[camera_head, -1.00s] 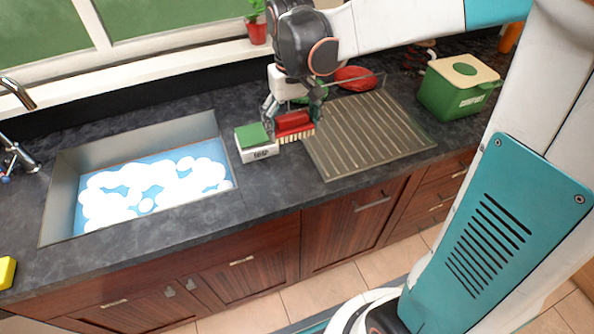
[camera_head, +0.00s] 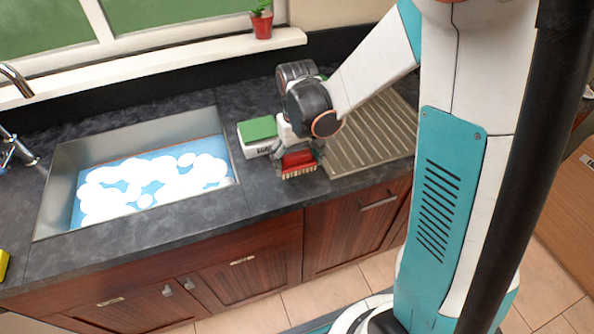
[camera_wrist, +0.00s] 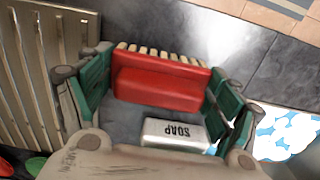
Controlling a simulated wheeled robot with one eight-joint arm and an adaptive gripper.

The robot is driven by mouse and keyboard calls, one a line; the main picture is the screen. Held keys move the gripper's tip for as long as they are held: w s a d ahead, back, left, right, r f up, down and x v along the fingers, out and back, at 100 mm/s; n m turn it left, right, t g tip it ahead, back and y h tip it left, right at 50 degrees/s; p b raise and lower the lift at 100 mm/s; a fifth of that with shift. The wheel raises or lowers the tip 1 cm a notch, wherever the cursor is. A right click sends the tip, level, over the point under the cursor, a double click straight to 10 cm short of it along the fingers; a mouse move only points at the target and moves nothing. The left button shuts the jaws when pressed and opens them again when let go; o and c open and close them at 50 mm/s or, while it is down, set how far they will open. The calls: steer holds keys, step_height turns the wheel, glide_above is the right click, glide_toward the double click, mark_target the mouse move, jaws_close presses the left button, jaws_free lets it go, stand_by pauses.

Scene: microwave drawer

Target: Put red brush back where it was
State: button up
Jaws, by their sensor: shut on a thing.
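The red brush (camera_head: 298,162) has a red body and pale bristles along its lower edge. It also shows in the wrist view (camera_wrist: 160,82) between the two green-padded fingers. My gripper (camera_head: 299,152) is shut on the brush and holds it by the counter's front part, right of the sink. The bristles point down toward the counter; I cannot tell whether they touch it. A white soap box (camera_head: 262,149) with a green sponge (camera_head: 257,128) on top stands just behind and left of the brush. The box also shows in the wrist view (camera_wrist: 174,134).
The sink (camera_head: 52,190) with blue water and white foam lies to the left. A ribbed drying rack (camera_head: 372,140) lies right of the brush, partly hidden by my arm. A potted plant (camera_head: 262,25) stands on the sill. Bare counter (camera_head: 262,190) lies in front of the soap.

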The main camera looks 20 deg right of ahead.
mark_target(297, 170)
steer(key=shift+f+b, duration=0.5)
steer(key=shift+f, duration=1.5)
steer(key=shift+f, duration=0.2)
steer(key=o, duration=0.9)
steer(key=shift+c, duration=0.2)
steer(key=shift+r, duration=0.15)
